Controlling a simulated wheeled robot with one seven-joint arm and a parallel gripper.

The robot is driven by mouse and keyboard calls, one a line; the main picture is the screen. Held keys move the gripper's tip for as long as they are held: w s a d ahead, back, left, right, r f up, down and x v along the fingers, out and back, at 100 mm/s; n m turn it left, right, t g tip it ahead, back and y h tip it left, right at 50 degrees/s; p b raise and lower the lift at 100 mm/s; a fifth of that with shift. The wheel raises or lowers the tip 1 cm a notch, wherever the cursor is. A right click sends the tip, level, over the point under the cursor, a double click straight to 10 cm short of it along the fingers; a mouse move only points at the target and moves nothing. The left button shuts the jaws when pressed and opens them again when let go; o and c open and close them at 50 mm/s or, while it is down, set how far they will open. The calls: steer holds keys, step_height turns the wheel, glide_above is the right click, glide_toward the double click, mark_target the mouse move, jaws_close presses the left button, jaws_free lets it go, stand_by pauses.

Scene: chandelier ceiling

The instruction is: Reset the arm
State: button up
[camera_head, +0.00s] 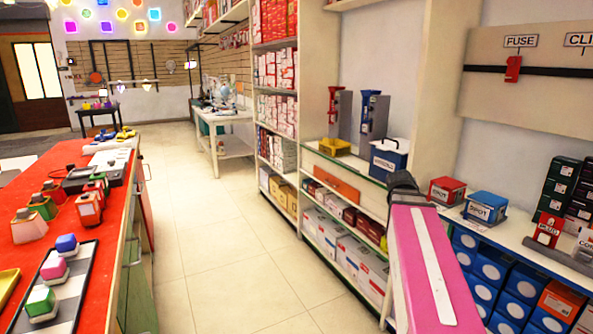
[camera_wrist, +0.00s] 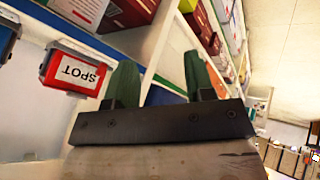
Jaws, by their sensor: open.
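My gripper (camera_wrist: 162,82) shows in the wrist view as a dark bracket with two green fingers set wide apart. It is open, and nothing sits between the fingers; a pale shelf post and shelf goods show behind the gap. In the head view my pink arm with a white stripe reaches up from the bottom right toward the shelving. Its dark far end is near the shelf counter, and the fingers cannot be made out there. A red SPOT box (camera_wrist: 75,68) is left of the fingers in the wrist view, apart from them.
The red box (camera_head: 446,191) and a blue SPOT box (camera_head: 486,207) stand on the right counter beside my arm. A blue-and-white box (camera_head: 389,158) and a yellow tray (camera_head: 335,147) sit behind it. The red-topped table (camera_head: 95,215) is at left. The tiled aisle (camera_head: 215,250) is clear.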

steer(key=s+a+f+g+y, duration=0.1)
steer(key=s+a+f+g, duration=0.1)
steer(key=s+a+f, duration=0.2)
steer(key=s+a+f+g+y, duration=0.1)
steer(key=s+a+f, duration=0.3)
steer(key=a+f, duration=0.5)
steer(key=s+a+f+m+g+y, duration=0.1)
steer(key=s+a+f, duration=0.4)
steer(key=f, duration=0.7)
steer(key=shift+a+g+y, duration=0.65)
steer(key=shift+g+y, duration=0.15)
